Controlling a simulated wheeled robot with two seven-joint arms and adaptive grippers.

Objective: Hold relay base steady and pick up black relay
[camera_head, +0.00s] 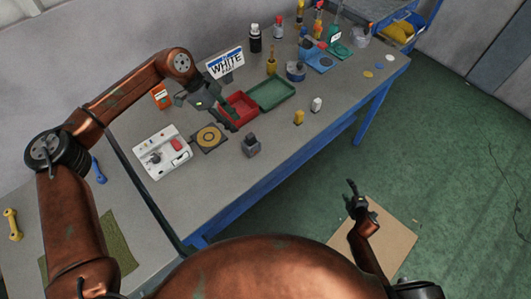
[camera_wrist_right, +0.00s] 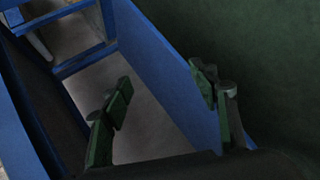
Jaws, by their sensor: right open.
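A small dark grey block with a blackish top (camera_head: 251,146) stands upright near the table's front edge in the head view; it looks like a relay, possibly in its base, but I cannot tell the two apart. A small yellow block (camera_head: 299,117) and a white one (camera_head: 316,104) stand to its right. My left gripper (camera_head: 229,117) is over the table by the red tray, behind and left of the dark block; its finger opening is unclear. My right gripper (camera_head: 354,193) is open and empty, off the table's front side; its fingers show apart in the right wrist view (camera_wrist_right: 161,82).
A white board with a red part (camera_head: 155,165) and a dark plate with a yellow ring (camera_head: 209,148) lie left of the block. Red (camera_head: 240,122) and green (camera_head: 271,107) trays lie behind. A WHITE sign (camera_head: 226,64) stands at the back. The blue table frame (camera_wrist_right: 165,60) fills the wrist view's middle.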

